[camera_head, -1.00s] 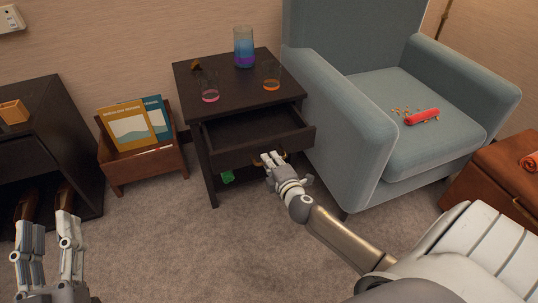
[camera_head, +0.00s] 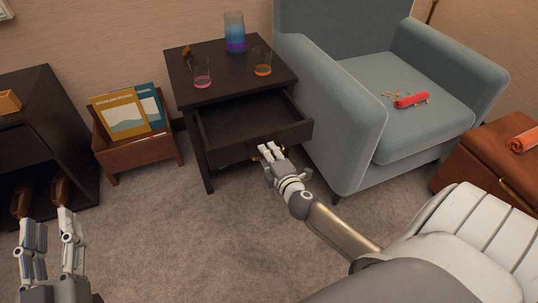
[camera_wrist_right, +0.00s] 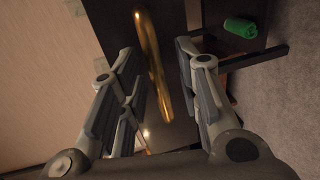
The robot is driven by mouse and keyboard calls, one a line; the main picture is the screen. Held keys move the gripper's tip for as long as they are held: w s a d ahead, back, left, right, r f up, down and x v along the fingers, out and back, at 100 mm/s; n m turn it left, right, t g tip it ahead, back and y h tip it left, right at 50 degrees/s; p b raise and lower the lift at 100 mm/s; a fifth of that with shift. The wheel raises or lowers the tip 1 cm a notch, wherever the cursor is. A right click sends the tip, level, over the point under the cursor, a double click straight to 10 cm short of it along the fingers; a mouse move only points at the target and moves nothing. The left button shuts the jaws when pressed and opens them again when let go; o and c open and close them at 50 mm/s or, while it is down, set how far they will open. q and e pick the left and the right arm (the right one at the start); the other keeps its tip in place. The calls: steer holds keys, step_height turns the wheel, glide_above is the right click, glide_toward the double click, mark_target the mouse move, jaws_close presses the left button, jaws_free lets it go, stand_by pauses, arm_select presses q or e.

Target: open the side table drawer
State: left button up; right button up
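The dark side table (camera_head: 215,88) has its drawer (camera_head: 250,115) pulled well out, and its empty inside shows. My right gripper (camera_head: 270,152) is at the drawer's front, by the gold handle. In the right wrist view the curved gold handle (camera_wrist_right: 153,70) lies between the fingers of my right gripper (camera_wrist_right: 158,68), which stand apart with gaps on both sides of it. My left gripper (camera_head: 49,222) is open and empty over the carpet at the lower left, away from the table.
Glasses and a blue-purple tumbler (camera_head: 234,32) stand on the tabletop. A blue armchair (camera_head: 345,110) is close on the right of the drawer. A wooden crate of records (camera_head: 140,153) stands to the left. A green item (camera_wrist_right: 240,27) lies below the drawer. Carpet in front is free.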

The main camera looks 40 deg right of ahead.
steer(key=v, duration=1.2)
steer(key=shift+r, duration=0.1)
stand_by(0.4)
